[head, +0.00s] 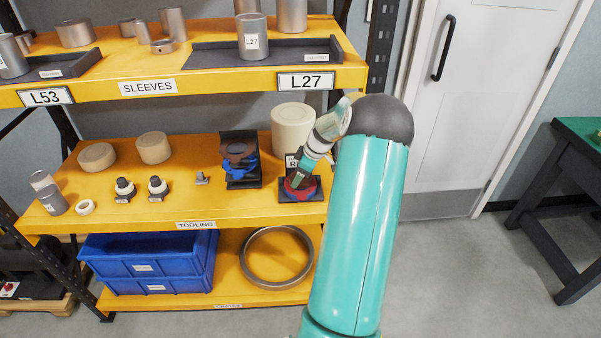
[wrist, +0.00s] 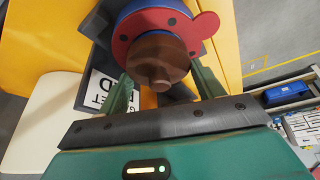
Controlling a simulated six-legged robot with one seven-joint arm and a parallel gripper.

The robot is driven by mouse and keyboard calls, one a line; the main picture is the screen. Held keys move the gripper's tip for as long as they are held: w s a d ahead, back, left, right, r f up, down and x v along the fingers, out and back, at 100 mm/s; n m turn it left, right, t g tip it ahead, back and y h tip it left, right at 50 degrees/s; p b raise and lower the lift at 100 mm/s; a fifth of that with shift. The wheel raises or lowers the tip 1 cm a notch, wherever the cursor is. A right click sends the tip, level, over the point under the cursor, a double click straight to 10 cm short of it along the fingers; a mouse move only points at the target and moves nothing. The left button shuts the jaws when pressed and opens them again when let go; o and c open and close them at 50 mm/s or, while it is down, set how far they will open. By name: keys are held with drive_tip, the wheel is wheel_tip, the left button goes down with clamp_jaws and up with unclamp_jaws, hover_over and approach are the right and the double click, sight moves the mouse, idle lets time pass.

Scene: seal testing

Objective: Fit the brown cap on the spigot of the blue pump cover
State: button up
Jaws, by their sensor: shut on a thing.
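My gripper (head: 299,180) reaches down at the right end of the middle shelf, over a red pump cover (head: 304,190) on a dark stand. In the wrist view, my gripper's (wrist: 161,78) green fingers are shut on the brown cap (wrist: 158,62). The cap lies in front of the middle of the red cover (wrist: 203,25), which has a blue ring inside its rim. Whether the cap is seated on it or just held before it, I cannot tell. The blue pump cover (head: 243,168) sits on another dark stand to the left, with a brown piece (head: 238,149) above it.
A cream cylinder (head: 292,128) stands behind the red cover. Left along the shelf are several fittings and two beige discs (head: 97,156). Blue bins (head: 150,264) and a metal ring (head: 243,258) lie below.

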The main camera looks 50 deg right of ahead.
drive_tip(key=shift+f, duration=0.3)
drive_tip(key=o, duration=1)
drive_tip(key=shift+r, duration=3.5)
